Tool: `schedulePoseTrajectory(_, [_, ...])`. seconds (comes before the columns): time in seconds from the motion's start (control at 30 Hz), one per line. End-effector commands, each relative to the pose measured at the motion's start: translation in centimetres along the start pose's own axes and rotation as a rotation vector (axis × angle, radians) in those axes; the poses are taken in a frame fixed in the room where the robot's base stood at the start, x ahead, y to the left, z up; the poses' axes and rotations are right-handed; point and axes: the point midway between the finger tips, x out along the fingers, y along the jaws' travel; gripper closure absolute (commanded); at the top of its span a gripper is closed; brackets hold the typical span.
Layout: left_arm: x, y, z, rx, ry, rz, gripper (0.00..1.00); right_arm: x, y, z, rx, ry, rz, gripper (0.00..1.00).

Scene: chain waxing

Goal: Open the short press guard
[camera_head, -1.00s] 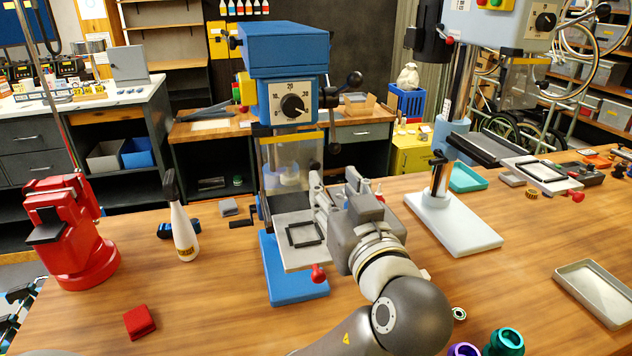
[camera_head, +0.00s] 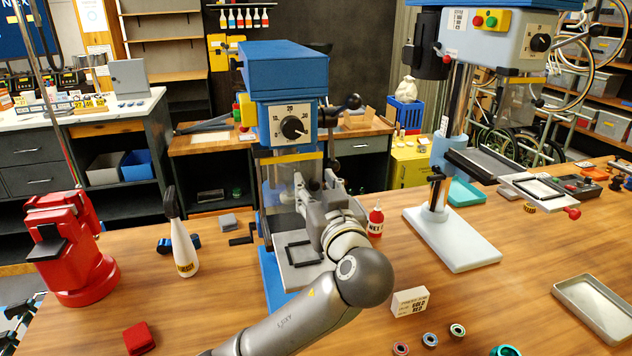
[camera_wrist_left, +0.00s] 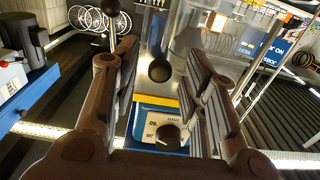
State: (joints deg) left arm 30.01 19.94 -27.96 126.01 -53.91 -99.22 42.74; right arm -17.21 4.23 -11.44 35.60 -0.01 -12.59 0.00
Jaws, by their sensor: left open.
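The short press (camera_head: 284,72) is blue, with a dial on its front, and stands mid-table in the head view. Its guard (camera_head: 285,172) is a clear panel hanging under a yellow strip, above a grey plate with a black frame. My left gripper (camera_head: 308,188) is open in front of the guard and partly covers it. In the left wrist view, the clear guard (camera_wrist_left: 157,45) and a dark round knob (camera_wrist_left: 160,70) appear between the open fingers, with the press dial (camera_wrist_left: 168,135) below. I cannot tell whether the fingers touch the guard. My right gripper is out of view.
A taller pale press (camera_head: 455,200) stands to the right. A red machine (camera_head: 68,245) and a white bottle (camera_head: 183,245) are on the left. A red bottle (camera_head: 375,220) and a small white box (camera_head: 410,301) are right of my arm. The front left-centre tabletop is fairly clear.

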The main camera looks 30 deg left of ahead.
Motion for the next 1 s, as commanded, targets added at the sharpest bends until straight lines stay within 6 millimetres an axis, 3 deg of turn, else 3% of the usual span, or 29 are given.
schedulePoseTrajectory(0.33, [0.42, -0.01, 0.04, -0.001, -0.001, 0.000, 0.61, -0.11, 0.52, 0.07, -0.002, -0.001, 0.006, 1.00])
schedulePoseTrajectory(0.63, [0.40, -0.01, 0.02, -0.001, 0.000, 0.000, 1.00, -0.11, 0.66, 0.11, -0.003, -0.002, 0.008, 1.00])
schedulePoseTrajectory(1.0, [0.46, 0.10, -0.04, -0.002, 0.002, 0.007, 1.00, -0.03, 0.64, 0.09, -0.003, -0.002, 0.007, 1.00])
